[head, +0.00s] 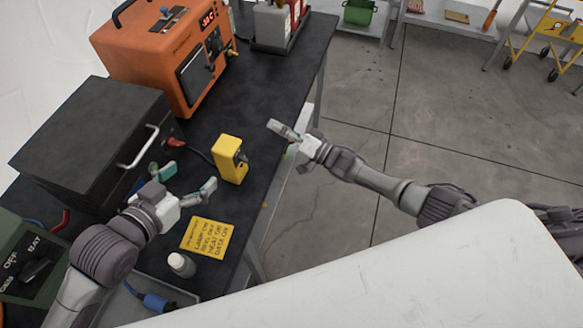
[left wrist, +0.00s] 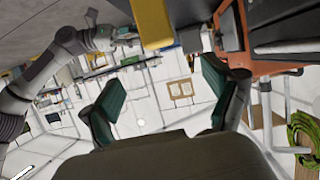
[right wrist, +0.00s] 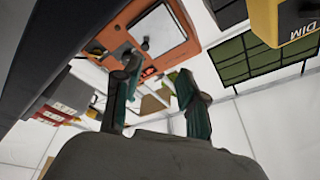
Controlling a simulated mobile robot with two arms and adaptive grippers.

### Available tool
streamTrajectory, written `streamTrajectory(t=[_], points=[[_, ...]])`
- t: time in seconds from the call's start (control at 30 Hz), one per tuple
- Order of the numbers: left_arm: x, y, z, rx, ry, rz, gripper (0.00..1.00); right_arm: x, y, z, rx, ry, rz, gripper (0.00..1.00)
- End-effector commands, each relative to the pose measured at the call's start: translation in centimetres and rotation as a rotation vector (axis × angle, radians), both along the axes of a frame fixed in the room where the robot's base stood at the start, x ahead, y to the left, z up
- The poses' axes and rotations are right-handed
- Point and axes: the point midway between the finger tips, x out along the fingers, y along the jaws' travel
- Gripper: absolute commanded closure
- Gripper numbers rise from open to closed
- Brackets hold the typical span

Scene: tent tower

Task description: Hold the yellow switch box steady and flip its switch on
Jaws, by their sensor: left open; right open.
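The yellow switch box (head: 229,160) stands upright on the dark workbench. A small dark switch part (head: 242,158) shows on its right side; I cannot tell its position. My left gripper (head: 186,178) is open and empty, to the left of the box and apart from it. The box also shows at the top of the left wrist view (left wrist: 153,22), beyond the open left fingers (left wrist: 165,88). My right gripper (head: 283,139) is open and empty, right of the box near the bench edge. In the right wrist view, the box (right wrist: 285,22) shows "DIM" lettering at the upper right.
A black case with a handle (head: 90,140) stands left of the box, and an orange machine (head: 165,60) behind it. A yellow note (head: 207,238) and a white bottle (head: 181,264) lie nearer. A dark cable (head: 198,152) runs behind the box. Open floor lies right.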

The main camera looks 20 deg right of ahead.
Motion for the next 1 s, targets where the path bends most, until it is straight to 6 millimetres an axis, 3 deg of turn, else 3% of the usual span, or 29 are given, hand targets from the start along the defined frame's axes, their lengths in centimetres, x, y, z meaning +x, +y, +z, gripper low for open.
streamTrajectory(t=[0.2, 0.4, 0.67, 1.0], points=[[0.0, 0.0, 0.0, 0.0, 0.0, 0.0, 0.12, -8.2, 1.3, -0.7, 0.195, 0.115, 0.374, 0.58], [0.0, 0.0, 0.0, 0.0, 0.0, 0.0, 0.12, -12.4, 0.7, -1.0, 0.289, 0.212, 0.55, 0.58], [0.5, -0.3, -0.2, -0.001, 0.0, 0.001, 0.12, -13.2, 0.6, -1.0, 0.308, 0.231, 0.583, 0.58], [4.5, -3.8, -2.3, -0.002, -0.001, 0.0, 0.12, -13.2, 0.7, -1.0, 0.306, 0.23, 0.581, 0.58]])
